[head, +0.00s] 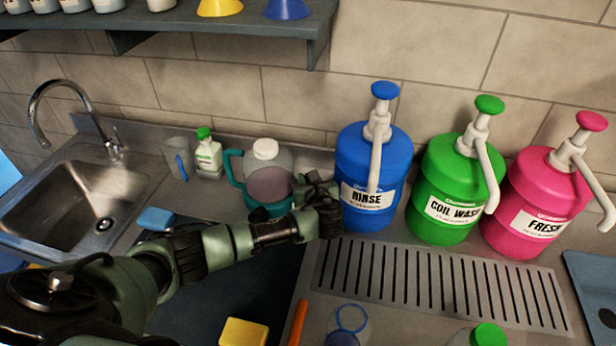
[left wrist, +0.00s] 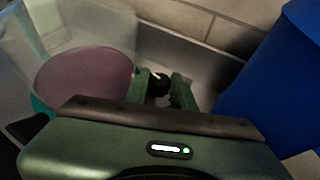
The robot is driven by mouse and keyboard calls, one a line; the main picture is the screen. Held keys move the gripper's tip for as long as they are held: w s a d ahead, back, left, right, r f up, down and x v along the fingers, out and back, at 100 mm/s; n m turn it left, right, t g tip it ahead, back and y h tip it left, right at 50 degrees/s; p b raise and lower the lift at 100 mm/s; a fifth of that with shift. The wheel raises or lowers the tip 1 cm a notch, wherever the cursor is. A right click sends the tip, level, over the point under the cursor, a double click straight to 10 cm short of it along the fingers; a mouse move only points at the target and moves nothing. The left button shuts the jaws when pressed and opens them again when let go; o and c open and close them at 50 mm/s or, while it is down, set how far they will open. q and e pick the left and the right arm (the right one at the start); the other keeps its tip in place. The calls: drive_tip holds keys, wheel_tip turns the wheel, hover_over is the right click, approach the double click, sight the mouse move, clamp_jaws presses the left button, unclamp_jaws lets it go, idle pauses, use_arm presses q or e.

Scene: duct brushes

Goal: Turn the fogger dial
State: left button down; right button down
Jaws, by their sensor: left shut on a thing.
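The fogger (head: 268,172) stands at the back of the counter. It has a clear tank with purple liquid, a white cap, and a teal handle and base. Its tank fills the left of the left wrist view (left wrist: 85,75). My left gripper (head: 316,188) is at its right side, beside the blue jug. In the left wrist view my left gripper (left wrist: 162,92) is shut on a small black round dial (left wrist: 158,80) with a pale mark. The dial is hidden in the head view, and where it joins the fogger is not visible. My right gripper is not in view.
The blue RINSE jug (head: 374,160) stands close to the right of my left gripper. The green COIL WASH jug (head: 455,185) and pink FRESH jug (head: 540,195) are further right. A slotted drain (head: 435,285) lies in front. A sink (head: 75,205) is at left.

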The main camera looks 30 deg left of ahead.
use_arm(q)
drive_tip(key=c, duration=1.5)
unclamp_jaws()
drive_tip(key=shift+o, duration=0.2)
drive_tip(key=b+v, duration=0.1)
drive_tip(key=v, duration=0.6)
drive_tip(key=shift+s+d, duration=0.25)
drive_tip(key=shift+r, duration=0.15)
